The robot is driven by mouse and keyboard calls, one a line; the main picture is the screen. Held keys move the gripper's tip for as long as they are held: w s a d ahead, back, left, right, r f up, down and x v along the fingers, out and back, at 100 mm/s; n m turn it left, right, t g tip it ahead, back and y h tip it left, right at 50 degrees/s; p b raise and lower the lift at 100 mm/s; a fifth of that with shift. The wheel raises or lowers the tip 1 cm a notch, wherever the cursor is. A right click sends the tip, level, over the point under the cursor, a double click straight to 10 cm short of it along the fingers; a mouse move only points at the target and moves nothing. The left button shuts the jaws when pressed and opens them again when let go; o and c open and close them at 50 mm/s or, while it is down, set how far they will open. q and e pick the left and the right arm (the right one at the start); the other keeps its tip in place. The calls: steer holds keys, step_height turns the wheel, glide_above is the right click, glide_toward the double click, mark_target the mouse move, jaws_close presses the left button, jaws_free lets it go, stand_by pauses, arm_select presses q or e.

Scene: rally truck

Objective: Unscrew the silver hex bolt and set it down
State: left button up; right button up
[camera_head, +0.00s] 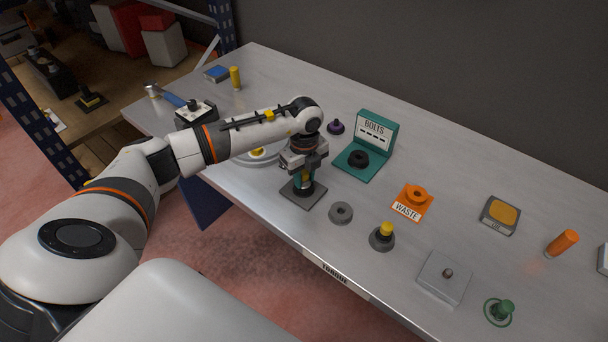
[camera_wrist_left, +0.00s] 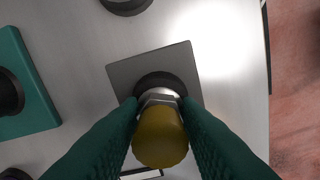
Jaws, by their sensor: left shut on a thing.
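A silver hex bolt with a yellow rounded top (camera_wrist_left: 160,138) stands upright in a black ring on a dark square plate (camera_wrist_left: 124,74). The plate also shows in the head view (camera_head: 303,197), near the table's front edge. My left gripper (camera_head: 303,178) points down over it. In the left wrist view its green fingers (camera_wrist_left: 160,125) are shut on the bolt from both sides. The bolt's foot meets the black ring; whether its thread is still engaged is hidden. My right gripper is not in view.
A green BOLTS holder (camera_head: 376,130) with a black ring stands behind the plate.

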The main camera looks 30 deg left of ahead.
arm_select(q)
steer(key=n, duration=0.5)
steer(key=shift+d, duration=0.1)
steer(key=n, duration=0.5)
steer(key=o, duration=0.6)
steer(key=shift+w, duration=0.15)
steer(key=shift+o, duration=0.2)
steer(key=m, duration=1.1)
steer(key=shift+s+m, duration=0.2)
steer(key=shift+m, duration=0.2)
steer(key=shift+c, duration=0.2)
